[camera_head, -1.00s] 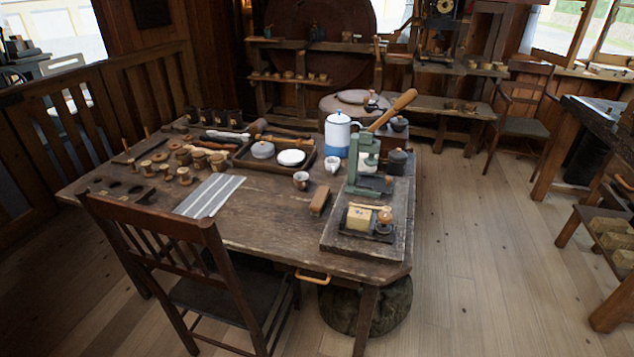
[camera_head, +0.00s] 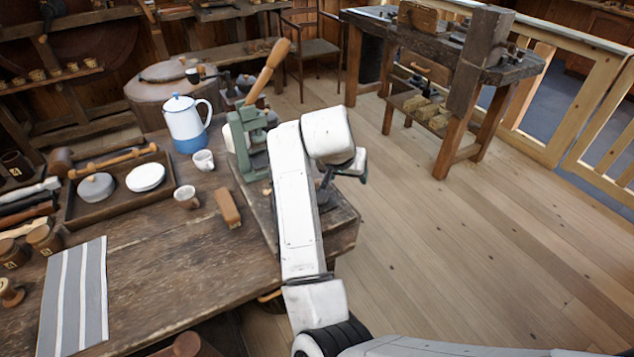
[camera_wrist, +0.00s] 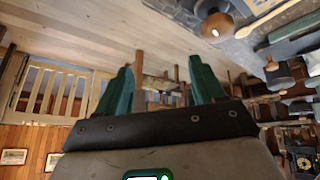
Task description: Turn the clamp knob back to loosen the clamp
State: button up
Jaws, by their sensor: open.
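In the wrist view a rounded brown wooden knob (camera_wrist: 217,25), apparently the clamp knob, shows at the top right on a dark metal part. A pale wooden stick (camera_wrist: 268,19) lies beside it. My gripper (camera_wrist: 160,63) is open, with its two green fingers apart and nothing between them. The knob is beyond and to the right of the fingers, not touching them. In the head view my white arm reaches over the dark wooden board (camera_head: 343,222) and hides the clamp there.
A green lever press (camera_head: 245,140) with a long wooden handle (camera_head: 268,72) stands close left of my arm. A brown block (camera_head: 228,208), a small mug (camera_head: 187,197) and a white-and-blue pot (camera_head: 185,122) stand on the table (camera_head: 170,270). Open floor lies to the right.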

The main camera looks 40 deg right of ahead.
jog(key=w+a+r+m+y, duration=0.2)
jog(key=w+a+r, duration=0.1)
jog(key=w+a, duration=0.3)
jog(key=shift+g, duration=0.3)
jog(key=b+x, duration=0.6)
jog(key=x, duration=0.1)
jog(key=d+b+x, duration=0.1)
jog(key=b+x, duration=0.2)
jog(key=shift+w+f+b, duration=0.1)
jog(key=shift+w+b, duration=0.1)
jog(key=shift+b, duration=0.1)
jog(key=c, duration=1)
